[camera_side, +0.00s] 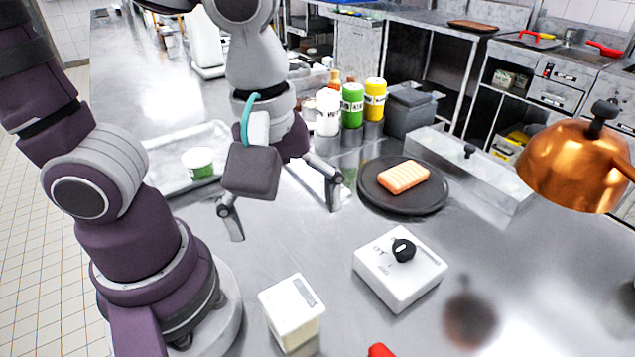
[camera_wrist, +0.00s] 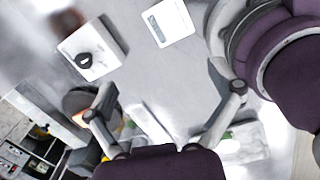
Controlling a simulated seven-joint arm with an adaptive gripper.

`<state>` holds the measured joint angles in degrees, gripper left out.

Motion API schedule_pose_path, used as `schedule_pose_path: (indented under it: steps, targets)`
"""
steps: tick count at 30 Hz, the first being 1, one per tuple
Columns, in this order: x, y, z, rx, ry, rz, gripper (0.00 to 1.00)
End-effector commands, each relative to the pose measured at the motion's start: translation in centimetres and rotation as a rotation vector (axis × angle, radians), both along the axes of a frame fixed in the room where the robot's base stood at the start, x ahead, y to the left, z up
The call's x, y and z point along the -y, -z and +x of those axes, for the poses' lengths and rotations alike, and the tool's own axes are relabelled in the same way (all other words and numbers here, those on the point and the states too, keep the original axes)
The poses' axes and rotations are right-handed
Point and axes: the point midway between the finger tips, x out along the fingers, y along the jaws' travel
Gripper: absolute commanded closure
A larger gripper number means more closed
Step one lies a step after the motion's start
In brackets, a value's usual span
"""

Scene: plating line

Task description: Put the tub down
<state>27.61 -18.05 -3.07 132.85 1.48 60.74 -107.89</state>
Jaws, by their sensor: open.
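My gripper (camera_side: 283,208) is open and empty above the steel counter, its two fingers spread wide; they also show in the wrist view (camera_wrist: 163,88). A small white tub with a green band (camera_side: 199,164) stands upright on the pale tray (camera_side: 160,185), behind and left of my gripper and apart from it. A square cream tub with a white labelled lid (camera_side: 292,312) stands on the counter at the front; its lid shows at the top of the wrist view (camera_wrist: 168,22). My gripper touches neither tub. I cannot tell which one the task names.
A white box with a black knob (camera_side: 400,268) sits right of the cream tub. A dark plate (camera_side: 403,186) holds an orange-pink block (camera_side: 403,177). Several bottles stand behind, including a green one (camera_side: 352,106). Bare counter lies below my gripper.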

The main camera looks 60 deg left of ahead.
Motion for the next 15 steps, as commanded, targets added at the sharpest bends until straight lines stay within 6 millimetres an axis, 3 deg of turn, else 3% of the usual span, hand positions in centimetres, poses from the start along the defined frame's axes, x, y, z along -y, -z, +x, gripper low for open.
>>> schedule_pose_path:
  steps: [4,9,15]
  targets:
    - [-3.3,-1.5,1.8,0.194,0.485,0.042,0.10]
    - [-6.7,-2.9,2.8,0.351,0.998,0.245,0.10]
    - [-8.3,-3.6,2.9,0.384,1.260,0.395,0.10]
